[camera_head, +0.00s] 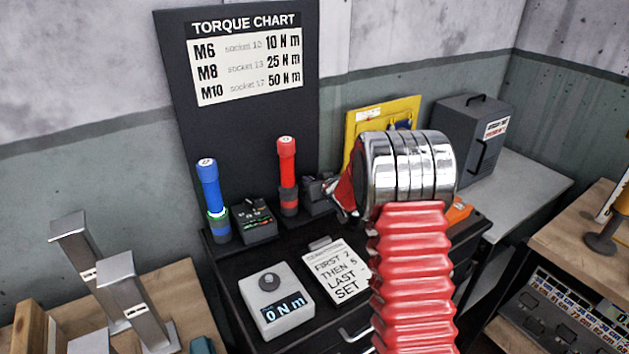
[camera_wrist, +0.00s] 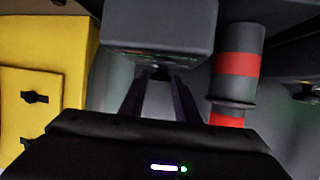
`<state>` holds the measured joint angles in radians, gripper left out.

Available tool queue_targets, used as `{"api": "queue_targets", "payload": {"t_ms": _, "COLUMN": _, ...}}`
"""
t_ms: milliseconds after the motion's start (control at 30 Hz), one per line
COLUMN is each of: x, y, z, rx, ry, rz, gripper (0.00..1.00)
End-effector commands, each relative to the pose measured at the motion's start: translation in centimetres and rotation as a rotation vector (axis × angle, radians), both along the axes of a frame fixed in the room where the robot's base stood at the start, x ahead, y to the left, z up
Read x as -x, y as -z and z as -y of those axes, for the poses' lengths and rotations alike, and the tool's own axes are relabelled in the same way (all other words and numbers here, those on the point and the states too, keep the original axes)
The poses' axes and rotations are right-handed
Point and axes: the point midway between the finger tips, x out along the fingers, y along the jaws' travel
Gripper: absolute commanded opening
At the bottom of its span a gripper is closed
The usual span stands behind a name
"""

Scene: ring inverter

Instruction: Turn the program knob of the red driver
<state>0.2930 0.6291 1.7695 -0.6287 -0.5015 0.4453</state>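The red driver (camera_head: 287,175) stands upright on the dark bench, and its grey and red lower body (camera_wrist: 237,70) shows right of my gripper in the wrist view. A grey control box (camera_head: 318,194) stands just right of it and is partly hidden behind my arm in the head view. In the wrist view the box (camera_wrist: 160,25) is at the top middle. A small dark knob (camera_wrist: 158,73) shows at its lower edge. My gripper (camera_wrist: 158,84) has its two fingers apart, on either side of the knob. I cannot tell whether they touch it.
A blue driver (camera_head: 209,195) and its control box (camera_head: 257,219) stand to the left. A torque display (camera_head: 276,300) and an instruction card (camera_head: 335,270) lie in front. A yellow panel (camera_head: 375,118) and a grey cabinet (camera_head: 468,137) stand to the right, behind my arm.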

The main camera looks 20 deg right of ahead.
Motion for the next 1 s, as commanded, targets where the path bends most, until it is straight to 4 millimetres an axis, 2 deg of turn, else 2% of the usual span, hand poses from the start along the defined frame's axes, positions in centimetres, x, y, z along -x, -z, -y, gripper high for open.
{"api": "queue_targets", "payload": {"t_ms": 33, "x": 0.01, "y": 0.00, "z": -0.01, "rx": 0.000, "ry": 0.000, "rz": 0.000, "gripper": 0.26}}
{"api": "queue_targets", "payload": {"t_ms": 333, "x": 0.01, "y": -0.01, "z": -0.03, "rx": 0.000, "ry": 0.000, "rz": 0.000, "gripper": 0.04}}
{"api": "queue_targets", "payload": {"t_ms": 1000, "x": -0.28, "y": -0.43, "z": -0.29, "rx": 0.001, "ry": 0.094, "rz": 0.013, "gripper": 0.04}}
